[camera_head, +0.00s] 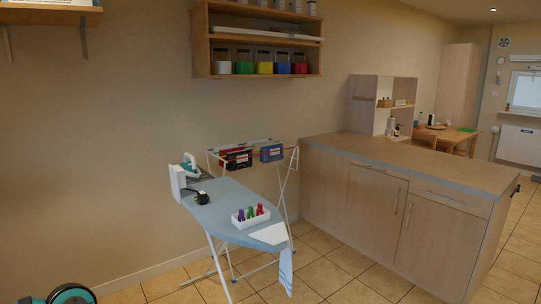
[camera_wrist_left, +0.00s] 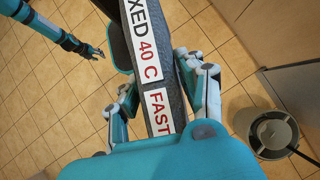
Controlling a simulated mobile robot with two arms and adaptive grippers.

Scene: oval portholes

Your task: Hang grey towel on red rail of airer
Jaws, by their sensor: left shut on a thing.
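In the left wrist view, my left gripper (camera_wrist_left: 163,100) is shut on a dark grey flat thing (camera_wrist_left: 177,35) with a white label reading "40 C FAST". I cannot tell for sure that it is the grey towel. In the head view, the white airer (camera_head: 294,165) stands against the wall behind the ironing board. A dark item with red and white markings (camera_head: 236,158) and a blue item (camera_head: 271,153) are at its top. I cannot single out a red rail. My right gripper (camera_wrist_left: 96,51) shows small at the upper left of the wrist view; its jaw state is unclear.
The ironing board (camera_head: 221,198) stands in front of the airer, with an iron (camera_head: 190,169), a white tray of coloured items (camera_head: 250,218) and a white-and-blue cloth (camera_head: 286,270). A wooden counter (camera_head: 402,167) stands right. A shelf (camera_head: 264,81) hangs above.

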